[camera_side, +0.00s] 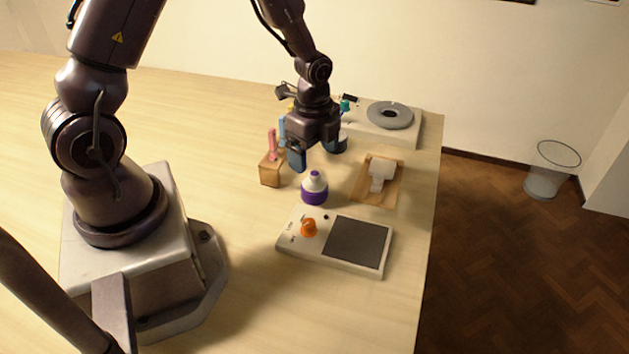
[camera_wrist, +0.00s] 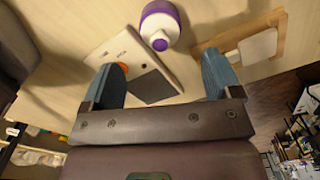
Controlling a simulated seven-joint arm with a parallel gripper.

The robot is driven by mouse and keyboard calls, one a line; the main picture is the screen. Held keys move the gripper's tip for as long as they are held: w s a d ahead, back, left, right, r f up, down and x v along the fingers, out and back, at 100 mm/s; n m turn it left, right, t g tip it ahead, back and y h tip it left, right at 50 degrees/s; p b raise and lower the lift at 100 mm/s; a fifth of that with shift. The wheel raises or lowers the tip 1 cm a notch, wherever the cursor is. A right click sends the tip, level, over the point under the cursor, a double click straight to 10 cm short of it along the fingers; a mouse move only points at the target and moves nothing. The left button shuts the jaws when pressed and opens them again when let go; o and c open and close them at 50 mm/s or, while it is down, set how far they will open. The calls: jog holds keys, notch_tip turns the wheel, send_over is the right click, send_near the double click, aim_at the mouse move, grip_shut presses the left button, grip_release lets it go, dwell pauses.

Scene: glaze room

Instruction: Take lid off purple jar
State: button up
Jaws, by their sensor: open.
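The purple jar (camera_side: 314,197) stands upright on the table, with a purple lower body. Its white domed lid (camera_side: 314,181) with a small purple knob is on top. In the wrist view the jar (camera_wrist: 146,9) shows at the top middle, with its lid (camera_wrist: 160,30) and knob facing the camera. My gripper (camera_side: 316,156) is above and slightly behind the jar in the side view, apart from it. In the wrist view my gripper (camera_wrist: 162,78) has its two blue fingers spread wide with nothing between them; the lid lies beyond the fingertips.
A white device (camera_side: 294,248) with an orange knob and dark panel lies in front of the jar. A wooden board (camera_side: 366,193) with a white tool is to the right. A wooden block (camera_side: 270,177) with upright pink and blue tools stands left. A turntable unit (camera_side: 405,135) is behind.

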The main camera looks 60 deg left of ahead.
aim_at(315, 173)
jog(key=shift+d+f, duration=0.1)
jog(key=shift+f, duration=3.05)
jog(key=shift+c, duration=0.5)
jog(key=c, duration=0.9)
